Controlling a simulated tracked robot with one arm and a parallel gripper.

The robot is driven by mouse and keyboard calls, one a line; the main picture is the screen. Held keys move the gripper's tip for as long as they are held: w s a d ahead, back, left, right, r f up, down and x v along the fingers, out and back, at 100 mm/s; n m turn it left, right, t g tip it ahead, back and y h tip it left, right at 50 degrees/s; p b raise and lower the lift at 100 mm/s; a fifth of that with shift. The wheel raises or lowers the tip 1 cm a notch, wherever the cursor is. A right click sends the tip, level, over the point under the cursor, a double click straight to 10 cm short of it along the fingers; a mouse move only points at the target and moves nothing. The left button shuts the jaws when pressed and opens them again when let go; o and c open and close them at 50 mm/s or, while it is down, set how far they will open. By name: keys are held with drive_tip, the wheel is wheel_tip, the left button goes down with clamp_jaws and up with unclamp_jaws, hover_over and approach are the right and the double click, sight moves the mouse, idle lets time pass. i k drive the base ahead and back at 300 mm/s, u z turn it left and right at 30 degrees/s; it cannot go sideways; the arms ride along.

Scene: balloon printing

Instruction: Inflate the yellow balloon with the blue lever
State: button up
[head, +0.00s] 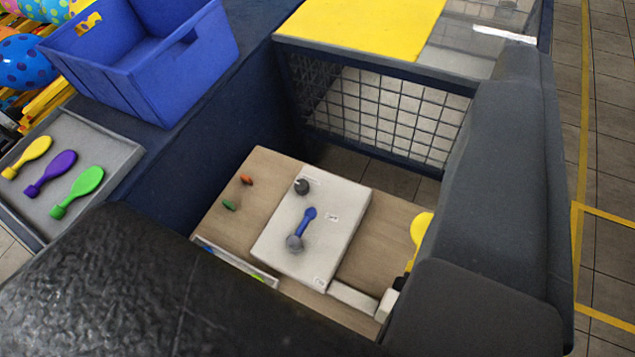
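The blue lever (305,224) sits on a white panel of the machine on a wooden board, with a grey round pivot at its lower end. A yellow balloon (420,228) shows partly at the right side of the board, by a white fitting (387,304); the rest is hidden behind my right finger. Another yellow balloon (31,153) lies in the grey tray at left. My gripper (308,165) shows as two large dark parts, at lower left and right, wide apart with nothing between them. It is above the machine and not touching the lever.
A dark round knob (302,186) and small orange (247,180) and green (229,205) buttons are near the lever. The grey tray (112,146) also holds purple and green balloons. A blue bin (175,75) stands behind. A wire-mesh wall (385,110) closes the back.

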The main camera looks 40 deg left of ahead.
sight(294, 243)
drive_tip(key=z, duration=0.05)
drive_tip(key=k, duration=1.1)
drive_tip(key=u, duration=0.5)
drive_tip(key=i, duration=0.55)
drive_tip(key=u, duration=0.05)
drive_tip(key=k, duration=0.65)
drive_tip(key=u, duration=0.25)
drive_tip(key=i, duration=1.25)
drive_tip(key=z, duration=0.4)
